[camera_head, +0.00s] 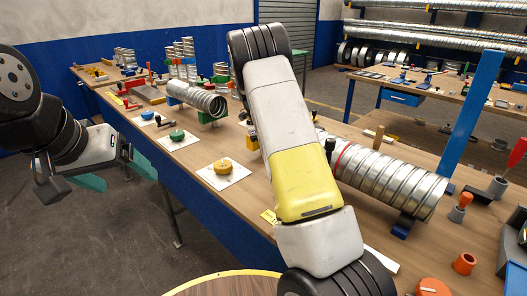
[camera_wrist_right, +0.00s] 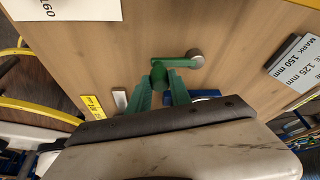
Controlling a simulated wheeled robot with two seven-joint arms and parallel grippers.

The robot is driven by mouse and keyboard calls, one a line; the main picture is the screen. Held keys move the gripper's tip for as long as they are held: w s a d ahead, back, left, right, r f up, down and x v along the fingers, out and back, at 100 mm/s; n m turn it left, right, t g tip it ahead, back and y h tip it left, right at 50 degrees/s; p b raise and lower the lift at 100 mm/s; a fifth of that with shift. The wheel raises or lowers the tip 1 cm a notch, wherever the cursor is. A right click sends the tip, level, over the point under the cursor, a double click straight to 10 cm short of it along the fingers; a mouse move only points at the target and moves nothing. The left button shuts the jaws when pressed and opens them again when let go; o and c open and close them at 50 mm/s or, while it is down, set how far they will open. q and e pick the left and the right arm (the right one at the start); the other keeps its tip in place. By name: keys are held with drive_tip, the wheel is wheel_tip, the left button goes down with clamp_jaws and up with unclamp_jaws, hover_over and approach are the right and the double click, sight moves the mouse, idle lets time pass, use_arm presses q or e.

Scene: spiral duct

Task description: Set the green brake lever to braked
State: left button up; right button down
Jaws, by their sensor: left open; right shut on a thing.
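In the right wrist view the green brake lever (camera_wrist_right: 176,63) has a green round hub and a short green arm that points right to a grey knob. My right gripper (camera_wrist_right: 159,82) has its green fingers on either side of the hub end and is shut on it. The head view does not show this grip, as my right arm covers the middle of the bench. My left gripper (camera_head: 117,178) is open and empty, off the bench at the left, over the floor. I cannot tell from these views which setting the lever is at.
A ribbed metal duct (camera_head: 390,178) lies on the bench right of my right arm, near a blue post (camera_head: 472,122). Orange and grey cups stand at the right.

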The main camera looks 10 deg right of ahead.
drive_tip(key=shift+w+a+m, duration=0.1)
drive_tip(key=shift+w+m, duration=0.1)
drive_tip(key=shift+m, duration=0.1)
drive_tip(key=c, duration=1.2)
unclamp_jaws()
drive_tip(key=shift+r, duration=0.1)
drive_tip(key=v, duration=0.7)
drive_tip(key=shift+w+r, duration=0.1)
drive_tip(key=shift+r, duration=0.25)
